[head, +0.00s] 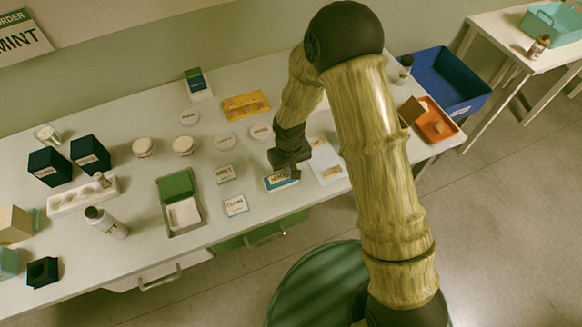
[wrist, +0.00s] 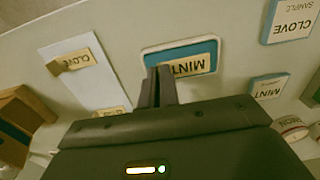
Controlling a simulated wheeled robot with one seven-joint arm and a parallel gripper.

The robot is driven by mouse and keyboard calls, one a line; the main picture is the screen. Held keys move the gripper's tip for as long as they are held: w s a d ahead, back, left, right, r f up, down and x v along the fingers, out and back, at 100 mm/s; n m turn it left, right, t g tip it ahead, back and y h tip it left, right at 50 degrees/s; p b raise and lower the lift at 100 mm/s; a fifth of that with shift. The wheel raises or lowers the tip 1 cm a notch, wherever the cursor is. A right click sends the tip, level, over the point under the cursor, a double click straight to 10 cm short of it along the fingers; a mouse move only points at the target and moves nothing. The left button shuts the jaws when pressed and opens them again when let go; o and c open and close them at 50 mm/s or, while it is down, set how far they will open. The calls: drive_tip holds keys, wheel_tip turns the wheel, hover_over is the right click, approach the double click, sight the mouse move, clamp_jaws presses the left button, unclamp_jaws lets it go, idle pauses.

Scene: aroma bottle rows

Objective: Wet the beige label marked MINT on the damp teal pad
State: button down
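The beige label marked MINT (wrist: 190,66) lies over the teal pad (wrist: 205,46), which has a pale rim and sits near the table's front edge. In the head view the pad (head: 269,186) is directly below my gripper (head: 284,172). In the wrist view my gripper (wrist: 164,72) has its dark fingers close together at the label's left end, seemingly shut on it. The fingers hide that end. The label looks level and at or just above the pad; I cannot tell whether they touch.
A white sheet (wrist: 92,84) with a beige CLOVE label (wrist: 78,59) lies beside the pad. Blue-edged MINT (head: 225,174) and CLOVE (head: 236,206) cards lie on the other side. An orange tray (head: 437,127) and a blue bin (head: 452,82) are at the right.

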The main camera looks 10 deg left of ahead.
drive_tip(key=shift+d+f+b, duration=0.15)
drive_tip(key=shift+f+b, duration=0.15)
drive_tip(key=shift+f, duration=0.05)
idle(1.6)
drive_tip(key=shift+r, duration=0.15)
drive_tip(key=shift+w+r+p, duration=0.1)
drive_tip(key=shift+r+p, duration=1.2)
drive_tip(key=shift+r, duration=0.3)
drive_tip(key=shift+r+p, duration=0.6)
drive_tip(key=shift+r, duration=0.3)
drive_tip(key=shift+r+p, duration=0.65)
drive_tip(key=shift+r, duration=0.3)
